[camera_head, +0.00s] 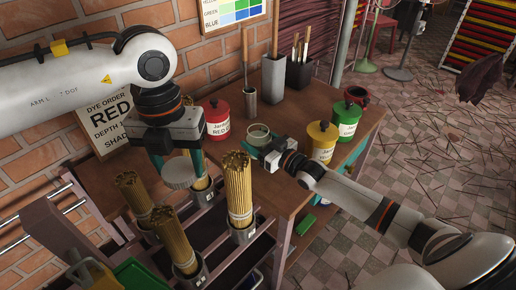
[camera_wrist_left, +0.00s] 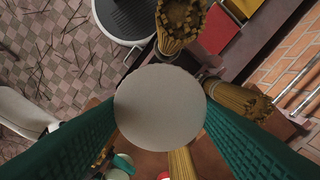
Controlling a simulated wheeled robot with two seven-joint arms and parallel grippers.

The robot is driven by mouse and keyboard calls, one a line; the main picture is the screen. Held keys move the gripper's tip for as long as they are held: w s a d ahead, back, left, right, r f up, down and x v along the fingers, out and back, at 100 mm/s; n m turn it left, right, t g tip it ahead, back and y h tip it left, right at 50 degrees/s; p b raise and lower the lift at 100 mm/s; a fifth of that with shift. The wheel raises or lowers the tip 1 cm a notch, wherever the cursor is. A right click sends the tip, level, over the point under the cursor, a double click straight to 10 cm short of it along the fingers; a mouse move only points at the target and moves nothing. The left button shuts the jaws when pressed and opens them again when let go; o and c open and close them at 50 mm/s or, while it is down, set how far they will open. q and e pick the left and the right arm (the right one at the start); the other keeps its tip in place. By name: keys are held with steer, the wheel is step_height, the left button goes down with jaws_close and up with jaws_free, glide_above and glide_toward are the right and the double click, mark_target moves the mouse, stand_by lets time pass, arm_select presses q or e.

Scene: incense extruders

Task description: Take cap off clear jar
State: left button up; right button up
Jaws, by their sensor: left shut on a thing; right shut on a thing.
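The pale grey round cap (camera_head: 178,174) is held between the teal fingers of my left gripper (camera_head: 176,163), above the incense bundles and left of the jar. In the left wrist view the cap (camera_wrist_left: 160,107) shows as a flat disc between both fingers. The clear jar (camera_head: 258,131) stands on the wooden table with its top open. My right gripper (camera_head: 264,146) is shut on the jar from the front right. The jar's lower part is partly hidden by the gripper.
A red jar (camera_head: 217,121) stands to the left of the clear jar; a yellow jar (camera_head: 321,142) and a green jar (camera_head: 347,121) stand to the right. Bundles of incense sticks (camera_head: 238,188) in holders fill the rack at the front left. Tool holders (camera_head: 273,79) stand behind.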

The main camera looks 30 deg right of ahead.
mark_target(259, 148)
steer(key=shift+f, duration=1.3)
steer(key=shift+f+b, duration=0.15)
steer(key=shift+b, duration=0.15)
steer(key=o, duration=1.9)
steer(key=shift+s, duration=0.1)
